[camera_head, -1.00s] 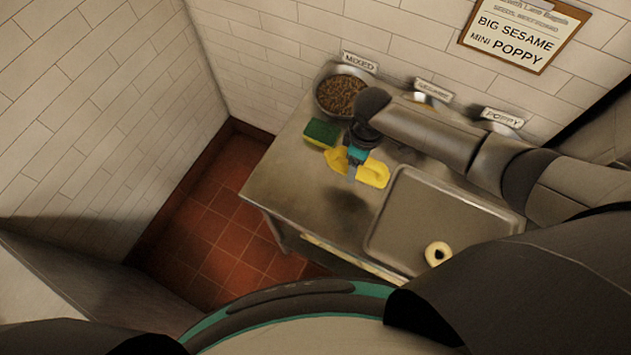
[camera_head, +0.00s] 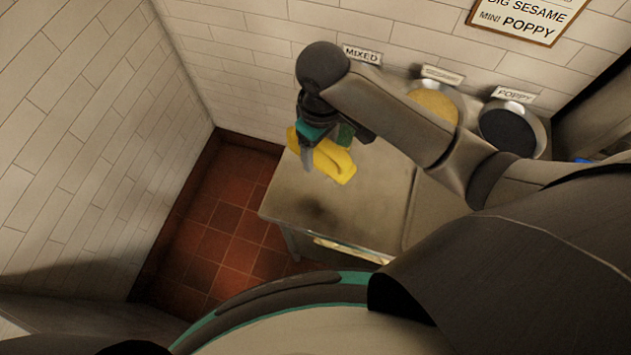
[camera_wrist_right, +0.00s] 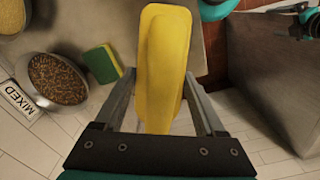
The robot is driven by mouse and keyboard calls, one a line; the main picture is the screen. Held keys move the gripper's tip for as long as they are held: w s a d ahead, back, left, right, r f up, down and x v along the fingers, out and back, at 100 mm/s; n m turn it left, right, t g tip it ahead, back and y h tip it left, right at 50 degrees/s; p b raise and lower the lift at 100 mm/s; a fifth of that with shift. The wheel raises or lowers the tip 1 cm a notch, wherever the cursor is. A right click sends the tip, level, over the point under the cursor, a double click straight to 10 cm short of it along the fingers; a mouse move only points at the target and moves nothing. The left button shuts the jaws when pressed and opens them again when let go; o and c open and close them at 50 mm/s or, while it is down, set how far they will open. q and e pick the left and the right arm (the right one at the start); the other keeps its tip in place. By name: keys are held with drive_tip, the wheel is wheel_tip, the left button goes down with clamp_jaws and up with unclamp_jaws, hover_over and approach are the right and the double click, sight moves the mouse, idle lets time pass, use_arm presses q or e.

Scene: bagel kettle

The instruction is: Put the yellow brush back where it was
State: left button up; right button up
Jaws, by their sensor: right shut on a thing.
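The yellow brush (camera_head: 338,166) is a smooth, long yellow piece with a rounded end. My right gripper (camera_head: 308,160) is shut on it and holds it above the left part of the steel counter (camera_head: 360,211), with a dark shadow on the counter below. In the right wrist view the brush (camera_wrist_right: 165,60) stands out between the two fingers of the right gripper (camera_wrist_right: 160,90). A green and yellow sponge (camera_wrist_right: 102,64) lies on the counter beside a bowl of mixed seeds (camera_wrist_right: 58,78). In the head view my right arm hides most of that corner. My left gripper does not show clearly.
A bowl of pale seeds (camera_head: 434,104) and a bowl of dark poppy seeds (camera_head: 507,127) stand along the back wall. A tray's edge (camera_head: 411,205) shows to the right, partly behind my arm. The front left counter is clear; red floor tiles (camera_head: 215,215) lie beyond its left edge.

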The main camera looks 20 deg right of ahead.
sight(320, 155)
wheel_tip(320, 155, down, 12)
drive_tip(key=shift+r+b, duration=0.1)
drive_tip(key=shift+b, duration=0.75)
drive_tip(key=shift+f+b, duration=0.45)
drive_tip(key=shift+f, duration=1.6)
drive_tip(key=shift+f, duration=0.1)
drive_tip(key=shift+f, duration=0.1)
drive_tip(key=o, duration=1.3)
wheel_tip(320, 155, up, 12)
drive_tip(key=shift+r+p, duration=0.2)
drive_tip(key=shift+p, duration=1)
